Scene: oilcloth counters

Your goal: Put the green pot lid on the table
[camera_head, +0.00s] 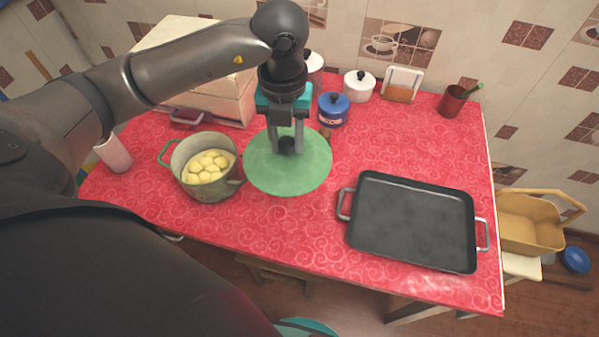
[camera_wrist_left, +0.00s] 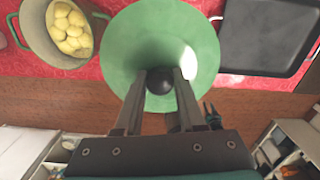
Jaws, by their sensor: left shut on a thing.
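The green pot lid (camera_head: 262,172) is a flat round disc with a dark knob. My left gripper (camera_head: 286,146) is shut on the knob, with the fingers pointing down. The lid is over the red table (camera_head: 290,235), between the pot and the black tray; I cannot tell whether it touches the cloth. In the left wrist view the lid (camera_wrist_left: 125,55) fills the middle, with the knob between the fingers (camera_wrist_left: 160,84). The green pot (camera_head: 207,190) stands open to the left of the lid, with pale round potatoes (camera_head: 207,167) in it. My right gripper is not in view.
A black baking tray (camera_head: 412,222) lies to the right. A blue pot (camera_head: 333,109) and a white pot (camera_head: 359,86) stand behind the lid. A red cup (camera_head: 452,101) is at the back right. The cloth in front of the lid is clear.

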